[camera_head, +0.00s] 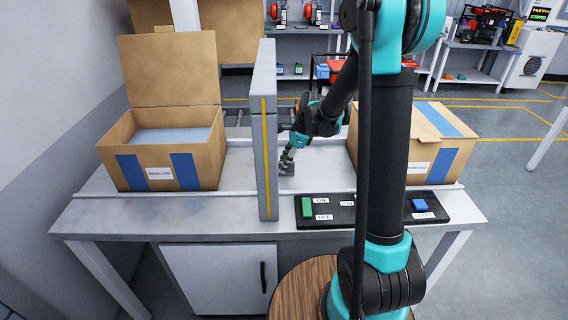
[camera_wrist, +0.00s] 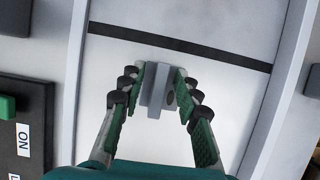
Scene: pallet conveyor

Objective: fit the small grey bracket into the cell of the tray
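The small grey bracket (camera_wrist: 157,92) is between the fingers of my gripper (camera_wrist: 160,80) in the wrist view. It has upright sides, and a dark round hole shows on its right part. The fingertips are close on both sides of it; whether both pads touch it I cannot tell. In the head view my gripper (camera_head: 288,160) points down at the pale work surface, with the bracket (camera_head: 287,170) at its tips, low at the surface. I cannot make out a tray with a cell in either view.
A grey upright panel (camera_head: 264,130) with a yellow stripe stands close left of my gripper. An open carton (camera_head: 118,160) is left of it, and another carton (camera_head: 455,155) is at the right. A black button panel (camera_head: 345,212) lies along the front edge.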

